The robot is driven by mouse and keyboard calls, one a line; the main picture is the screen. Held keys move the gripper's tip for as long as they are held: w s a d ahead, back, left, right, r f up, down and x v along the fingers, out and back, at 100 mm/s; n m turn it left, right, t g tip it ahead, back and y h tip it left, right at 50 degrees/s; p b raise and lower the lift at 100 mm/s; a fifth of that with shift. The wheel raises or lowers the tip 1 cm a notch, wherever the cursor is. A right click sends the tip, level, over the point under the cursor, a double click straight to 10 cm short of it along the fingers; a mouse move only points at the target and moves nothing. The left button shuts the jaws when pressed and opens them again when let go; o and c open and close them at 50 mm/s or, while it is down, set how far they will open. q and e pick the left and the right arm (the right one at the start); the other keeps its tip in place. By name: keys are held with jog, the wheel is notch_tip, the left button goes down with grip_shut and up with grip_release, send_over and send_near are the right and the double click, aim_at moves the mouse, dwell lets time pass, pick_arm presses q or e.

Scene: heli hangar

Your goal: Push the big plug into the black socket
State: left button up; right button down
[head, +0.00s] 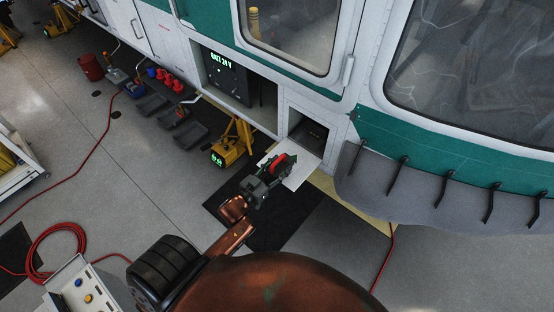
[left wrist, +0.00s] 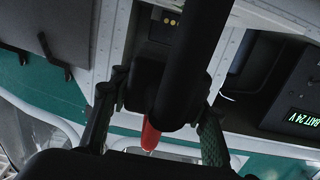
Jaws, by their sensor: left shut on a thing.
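The big plug is a black block with a red handle (head: 278,163), held in front of the helicopter's open hatch. My left gripper (head: 270,176) is shut on it. In the left wrist view the black plug body (left wrist: 180,92) sits between the two fingers, with its red part below and a thick black cable running up across the picture. The black socket (head: 312,133) lies inside the small open hatch; its brass-coloured contacts (left wrist: 169,18) show at the top of the left wrist view. The plug appears apart from the socket. The plug's front face is hidden. My right gripper is not in view.
The hatch's white door (head: 300,172) hangs open below the opening. Left of it is a bay with a lit "BATT 24 V" display (head: 221,61). A yellow jack (head: 233,146) stands below the bay. A grey cover (head: 440,190) hangs at the right.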

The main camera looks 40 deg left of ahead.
pick_arm(q)
jog(key=shift+w+a+r, duration=0.15)
jog(key=shift+w+a, duration=0.1)
jog(key=shift+a, duration=0.2)
jog(key=shift+w+a+r, duration=0.15)
jog(key=shift+w+a, duration=0.1)
jog(key=shift+a, duration=0.2)
jog(key=shift+w+f, duration=0.15)
jog(key=shift+w, duration=0.1)
jog(key=w+f+b, duration=0.1)
jog(key=w+b, duration=0.1)
jog(key=w+f+b, duration=0.1)
jog(key=w+b, duration=0.1)
jog(key=w, duration=0.1)
jog(key=w+f+b, duration=0.1)
jog(key=w+b, duration=0.1)
jog(key=shift+w+d+b, duration=0.25)
jog(key=shift+d+b, duration=0.1)
jog(key=shift+b, duration=0.05)
jog(key=shift+w+f, duration=0.2)
jog(key=shift+w, duration=0.1)
jog(key=shift+w+f+b, duration=0.45)
jog(key=shift+f+b, duration=0.3)
jog(key=shift+w+f, duration=0.15)
jog(key=shift+f, duration=0.15)
